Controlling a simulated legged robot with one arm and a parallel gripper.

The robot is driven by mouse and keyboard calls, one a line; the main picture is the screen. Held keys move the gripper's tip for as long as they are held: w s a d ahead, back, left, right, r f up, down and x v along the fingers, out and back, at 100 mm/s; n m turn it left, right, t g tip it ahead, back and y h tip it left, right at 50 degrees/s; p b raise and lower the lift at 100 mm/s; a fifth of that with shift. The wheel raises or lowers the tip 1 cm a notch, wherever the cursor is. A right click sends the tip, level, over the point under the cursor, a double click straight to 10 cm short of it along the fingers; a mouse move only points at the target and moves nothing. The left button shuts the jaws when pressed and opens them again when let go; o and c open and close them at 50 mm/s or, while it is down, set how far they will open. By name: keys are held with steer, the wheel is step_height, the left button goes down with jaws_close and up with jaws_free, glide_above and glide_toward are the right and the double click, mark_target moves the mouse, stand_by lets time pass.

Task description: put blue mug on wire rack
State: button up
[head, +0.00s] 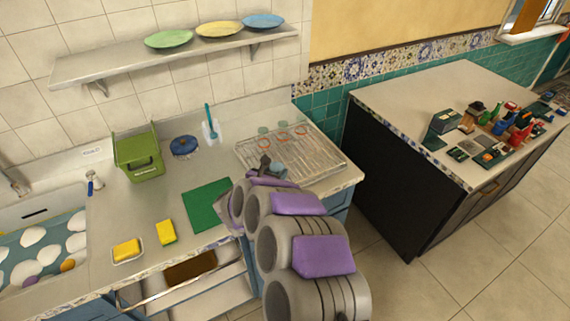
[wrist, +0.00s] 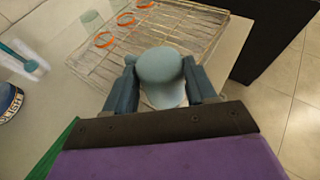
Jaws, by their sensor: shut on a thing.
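The pale blue mug (wrist: 160,66) is between the two fingers of my gripper (wrist: 159,78) in the wrist view, and the gripper is shut on it. In the head view my gripper (head: 271,168) and the small visible part of the mug (head: 279,173) are at the front left part of the wire rack (head: 318,158). The rack also shows in the wrist view (wrist: 190,28), behind and around the mug. I cannot tell whether the mug touches the rack. My arm hides part of the rack's near side.
Orange-rimmed glasses (head: 282,137) stand at the rack's back. A green mat (head: 208,204), a blue pot (head: 184,146), a brush holder (head: 210,131) and a green bin (head: 139,157) are to the left. The rack's right and front middle look free.

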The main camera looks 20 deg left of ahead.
steer(key=w, duration=0.5)
steer(key=w+f, duration=0.1)
steer(key=w, duration=0.2)
steer(key=shift+d, duration=0.25)
steer(key=shift+w+a, duration=0.15)
steer(key=shift+w, duration=0.2)
steer(key=shift+d+f+b, duration=0.25)
steer(key=shift+f, duration=0.65)
steer(key=shift+d+f+b, duration=0.25)
steer(key=shift+f, duration=0.6)
steer(key=shift+a, duration=0.15)
steer(key=o, duration=1.1)
steer(key=shift+a, duration=0.2)
steer(key=shift+d, duration=0.1)
steer(key=shift+s+d+r, duration=0.1)
steer(key=shift+d, duration=0.05)
steer(key=v, duration=1.1)
steer(key=shift+s+r+p, duration=0.15)
steer(key=shift+s+p, duration=0.2)
steer(key=shift+p, duration=0.05)
